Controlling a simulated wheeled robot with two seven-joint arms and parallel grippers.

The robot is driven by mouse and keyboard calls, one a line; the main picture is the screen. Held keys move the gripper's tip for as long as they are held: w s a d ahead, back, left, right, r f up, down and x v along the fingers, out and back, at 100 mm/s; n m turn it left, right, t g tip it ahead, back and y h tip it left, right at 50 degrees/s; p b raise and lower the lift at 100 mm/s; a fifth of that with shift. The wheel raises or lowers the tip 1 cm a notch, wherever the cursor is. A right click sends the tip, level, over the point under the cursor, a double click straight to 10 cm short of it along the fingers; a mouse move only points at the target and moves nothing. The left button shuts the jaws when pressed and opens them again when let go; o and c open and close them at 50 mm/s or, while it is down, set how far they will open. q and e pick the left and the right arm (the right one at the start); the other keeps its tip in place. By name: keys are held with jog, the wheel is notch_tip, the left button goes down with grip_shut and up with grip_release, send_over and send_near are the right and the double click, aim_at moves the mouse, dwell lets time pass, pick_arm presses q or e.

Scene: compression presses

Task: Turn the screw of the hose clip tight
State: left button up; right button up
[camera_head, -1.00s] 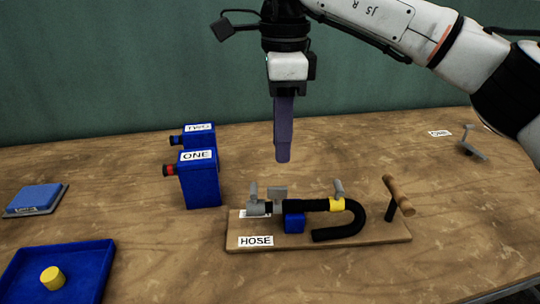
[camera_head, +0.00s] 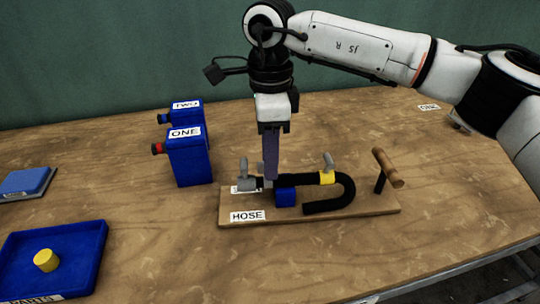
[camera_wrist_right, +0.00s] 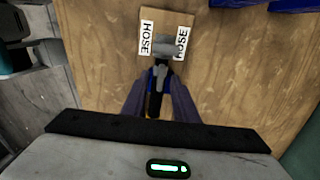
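A black hose (camera_head: 345,190) curves in a hook on the wooden board labelled HOSE (camera_head: 310,212). Its left end meets a grey fitting (camera_head: 247,184) with an upright handle. The hose clip's grey screw is mostly hidden by my right fingers in the head view. In the right wrist view a grey wing-like piece (camera_wrist_right: 159,70), apparently this screw, lies between the fingertips. My left gripper is out of view.
A yellow clip (camera_head: 327,178) with a grey wing sits further right on the hose. A wooden T-handle (camera_head: 387,167) stands at the board's right end. Blue boxes ONE (camera_head: 188,160) and TWO (camera_head: 187,107) stand behind left. A blue tray (camera_head: 90,262) holds a yellow cylinder (camera_head: 46,260).

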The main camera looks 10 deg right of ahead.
grip_shut()
jog(key=m, duration=0.4)
jog(key=shift+m+b, duration=0.35)
jog(key=shift+m, duration=0.05)
jog(key=m, duration=0.2)
jog(key=shift+s+m, duration=0.1)
jog(key=shift+m, duration=0.2)
jog(key=m+b, duration=0.1)
jog(key=m, duration=0.3)
jog(key=shift+a+m, duration=0.15)
jog(key=shift+m, duration=0.15)
jog(key=m, duration=0.3)
jog(key=shift+a+m+b, duration=0.1)
jog(key=shift+m+b, duration=0.25)
jog(key=shift+m, duration=1.15)
